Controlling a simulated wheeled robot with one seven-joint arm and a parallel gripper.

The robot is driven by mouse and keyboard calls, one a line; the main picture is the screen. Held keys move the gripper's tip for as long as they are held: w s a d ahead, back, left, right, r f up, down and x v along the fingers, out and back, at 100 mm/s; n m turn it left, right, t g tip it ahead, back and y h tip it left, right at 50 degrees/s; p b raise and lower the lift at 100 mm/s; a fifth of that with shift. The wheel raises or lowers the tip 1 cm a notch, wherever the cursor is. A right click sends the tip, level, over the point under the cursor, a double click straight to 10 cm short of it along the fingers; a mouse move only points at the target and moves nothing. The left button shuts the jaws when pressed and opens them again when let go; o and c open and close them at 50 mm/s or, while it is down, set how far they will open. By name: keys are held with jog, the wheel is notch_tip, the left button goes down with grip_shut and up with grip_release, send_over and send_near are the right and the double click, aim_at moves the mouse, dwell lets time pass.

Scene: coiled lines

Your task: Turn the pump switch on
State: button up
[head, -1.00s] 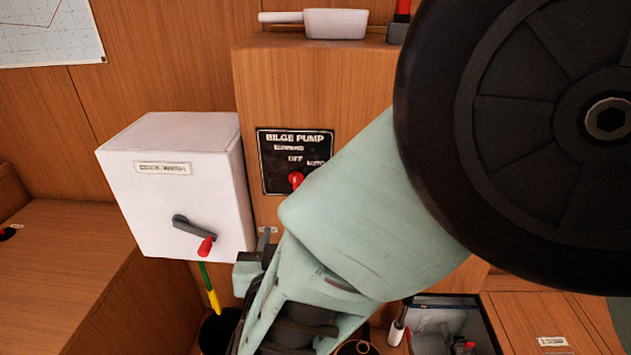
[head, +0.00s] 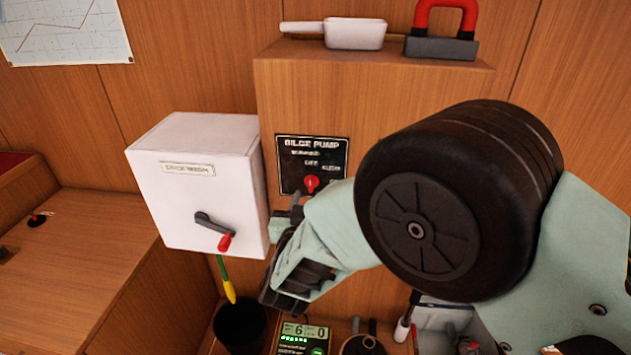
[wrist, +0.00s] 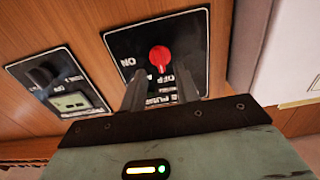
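The black bilge pump panel (head: 334,160) is on the front of the wooden cabinet, with a red rotary knob (head: 311,183) low on it. An OFF label shows above the knob; the knob's exact setting is hard to read. In the wrist view the panel (wrist: 120,46) appears turned over, with the red knob (wrist: 160,57) just beyond my fingertips. My gripper (head: 287,214) is just below the panel in the head view. In the wrist view my gripper (wrist: 158,88) has its two fingers apart, with nothing between them. Contact with the panel cannot be told.
A white deck wash box (head: 190,200) with a red-tipped lever (head: 216,228) juts out left of the panel. A second black panel (wrist: 58,85) with a display is beside it in the wrist view. A scoop (head: 355,33) and a red-handled block (head: 440,45) sit on top.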

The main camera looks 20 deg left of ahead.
aim_at(310, 187)
jog(key=shift+p+x, duration=0.35)
jog(key=shift+x, duration=1.55)
grip_shut()
